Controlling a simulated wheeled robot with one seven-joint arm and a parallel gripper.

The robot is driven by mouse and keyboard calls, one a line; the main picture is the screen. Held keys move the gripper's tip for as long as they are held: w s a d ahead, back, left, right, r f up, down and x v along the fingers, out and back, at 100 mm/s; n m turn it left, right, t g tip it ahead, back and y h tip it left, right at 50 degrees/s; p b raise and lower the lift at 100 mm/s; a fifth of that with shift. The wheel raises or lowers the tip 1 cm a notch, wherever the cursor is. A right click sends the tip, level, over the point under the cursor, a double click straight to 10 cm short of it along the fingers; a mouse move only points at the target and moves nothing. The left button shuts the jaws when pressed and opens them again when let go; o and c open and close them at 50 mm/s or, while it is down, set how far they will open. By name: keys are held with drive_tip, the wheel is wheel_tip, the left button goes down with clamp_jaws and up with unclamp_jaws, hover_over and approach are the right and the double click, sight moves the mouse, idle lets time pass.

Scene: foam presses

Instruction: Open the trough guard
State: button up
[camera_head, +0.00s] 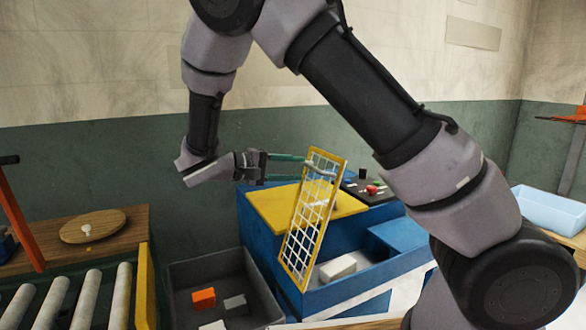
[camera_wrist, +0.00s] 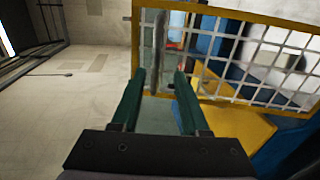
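The trough guard (camera_head: 325,222), a yellow frame with white mesh, stands steeply tilted up over the blue trough in the head view. In the wrist view the guard (camera_wrist: 232,13) fills the upper right. My gripper (camera_head: 306,167) is at the guard's upper part, its two teal fingers reaching it from the left. In the wrist view the gripper (camera_wrist: 160,72) has its fingers apart, with a thin dark bar, apparently the guard's handle, between them. I cannot tell whether either finger touches it.
The blue trough (camera_head: 345,294) holds a white block (camera_head: 338,268). A yellow panel (camera_head: 272,208) lies behind the guard. A dark bin (camera_head: 186,276) with an orange block (camera_head: 204,299) stands to the left, beside a roller conveyor (camera_head: 88,297). A pale blue tub (camera_head: 548,209) is at far right.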

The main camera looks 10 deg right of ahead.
drive_tip(key=v, duration=1.1)
